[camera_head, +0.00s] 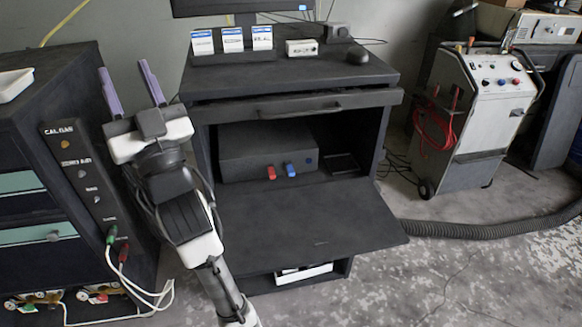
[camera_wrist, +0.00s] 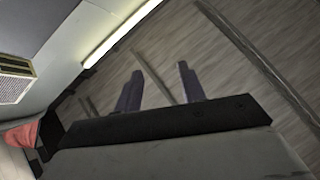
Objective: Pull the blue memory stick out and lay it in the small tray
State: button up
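The blue memory stick (camera_head: 290,170) sticks out of the front of a dark box (camera_head: 240,160) in the open cabinet compartment. A red stick (camera_head: 271,173) is just left of it. A small dark tray-like shape (camera_head: 342,166) lies right of the box. A white tray (camera_head: 15,84) rests on the left cabinet; I cannot tell which is the small tray. My gripper (camera_head: 125,68) is raised, left of the cabinet and apart from the sticks. Its two fingers are spread and empty. The wrist view also shows my open gripper (camera_wrist: 160,70), with neither stick in sight.
A flap (camera_head: 320,228) is folded down in front of the compartment, below a handled drawer (camera_head: 300,107). The left cabinet (camera_head: 30,145) stands close to my arm, with cables plugged into its panel. A grey wheeled machine (camera_head: 480,105) and a thick hose (camera_head: 490,227) are at right.

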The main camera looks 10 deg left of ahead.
jog(key=w+d+f+m+h+p, duration=0.1)
jog(key=w+d+f+m+h, duration=0.4)
jog(key=w, duration=0.3)
jog(key=w+d+f+m+h+p, duration=0.1)
jog(key=w+d+f+m+h, duration=0.25)
jog(key=w+d+h, duration=0.3)
jog(key=w+d+f+m+g+h+p, duration=0.1)
jog(key=w+d+f+m+g+h, duration=0.15)
jog(key=d+f, duration=0.45)
jog(key=w+d+f+m+g+h, duration=0.2)
jog(key=w+d+f+m+h, duration=0.15)
jog(key=d+f, duration=0.35)
jog(key=w+f+m+g+y, duration=0.2)
jog(key=w+f+m, duration=0.3)
jog(key=f+m, duration=0.6)
jog(key=m+g+y, duration=0.1)
jog(key=m+y, duration=0.1)
jog(key=m, duration=1.1)
send_near(291, 170)
jog(key=shift+w+a+r+n+h, duration=0.1)
jog(key=shift+w+r+n+h, duration=0.15)
jog(key=shift+w+r, duration=0.2)
jog(key=shift+a+f+m, duration=0.1)
jog(key=shift+f+m, duration=0.35)
jog(key=shift+m, duration=0.25)
jog(key=shift+b+x, duration=2.2)
jog(key=shift+x, duration=2.3)
